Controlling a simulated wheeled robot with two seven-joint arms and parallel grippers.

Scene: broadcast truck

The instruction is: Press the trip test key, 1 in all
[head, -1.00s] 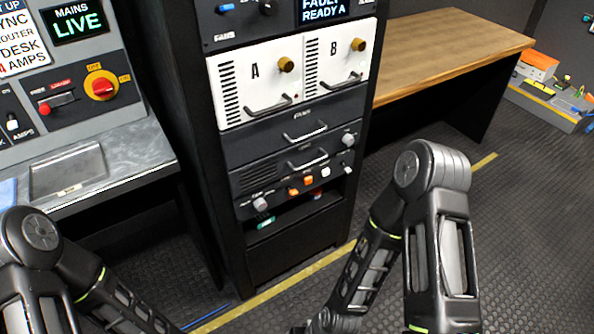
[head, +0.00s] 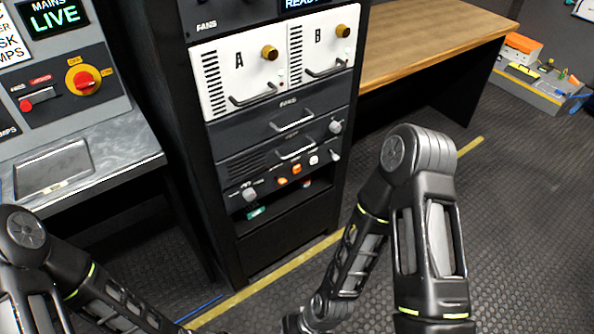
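The black equipment rack (head: 290,240) stands in the middle of the view. Its lowest fitted unit carries a row of small controls: a grey knob (head: 249,195), two orange keys (head: 282,182) and a white key (head: 314,160), with a lever-like switch at the right end. The labels there are too small to read, so I cannot tell which one is the trip test key. My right arm comes in at the lower right and my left arm at the lower left. Both grippers are below the picture edge, out of view.
Above are white modules A (head: 238,75) and B (head: 322,45) with handles. A sloped console (head: 75,85) with a red rotary switch (head: 84,81) stands left. A wooden bench (head: 430,40) is at the back right. The dark floor (head: 520,220) at right is clear.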

